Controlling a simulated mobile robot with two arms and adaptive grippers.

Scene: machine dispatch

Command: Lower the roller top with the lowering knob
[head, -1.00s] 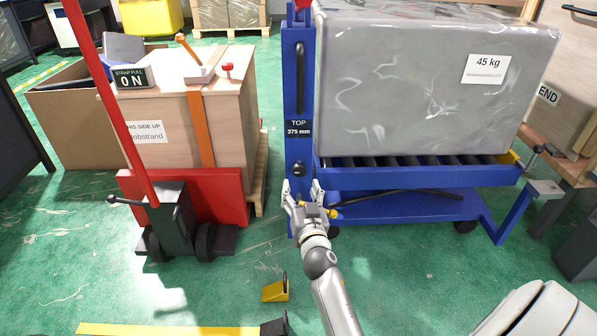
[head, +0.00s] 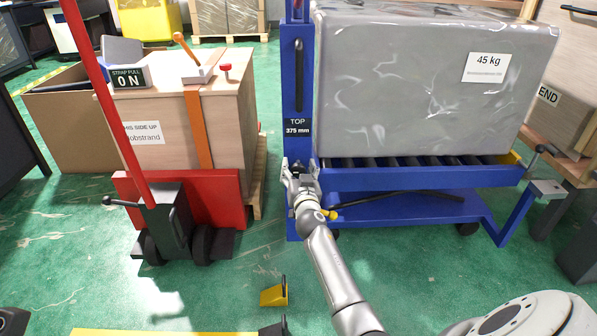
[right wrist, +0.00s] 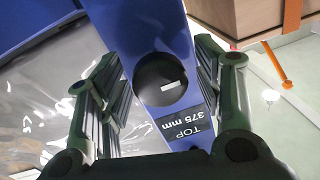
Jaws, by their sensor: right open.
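The blue lift cart's post (head: 298,80) carries a "TOP 375 mm" label (head: 297,127). The lowering knob, round and black with a pale mark, sits on the post by the label in the right wrist view (right wrist: 168,80). My right gripper (head: 300,167) is open, its fingers on either side of the knob; I cannot tell whether they touch it. In the head view the gripper hides the knob. The roller top (head: 430,178), a blue frame with dark rollers, bears a grey wrapped load (head: 420,85) marked 45 kg. My left gripper is not in view.
A red pallet truck (head: 185,200) and a strapped wooden crate (head: 150,110) stand left of the post. A yellow wedge (head: 273,296) lies on the green floor in front.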

